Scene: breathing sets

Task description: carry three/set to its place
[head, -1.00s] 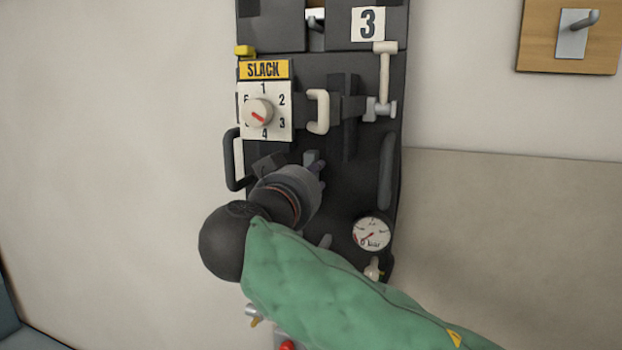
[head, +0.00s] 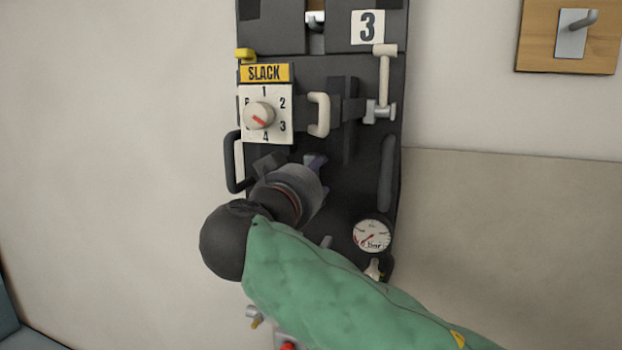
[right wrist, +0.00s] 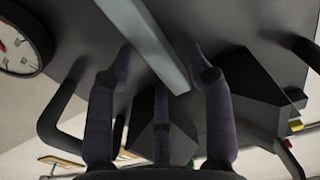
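The panel also shows in the right wrist view (right wrist: 260,25). My right gripper (head: 316,162) is at the middle of the panel, its fingers partly hidden by my wrist. In the right wrist view my spread fingers (right wrist: 160,62) straddle a grey bar (right wrist: 148,38); a firm grip is not visible. My left gripper is out of view.
A wooden board with a metal hook (head: 575,35) hangs on the wall at upper right. A beige wall panel (head: 510,240) lies right of the set. The wall to the left is bare. A red knob (head: 288,345) shows below the set.

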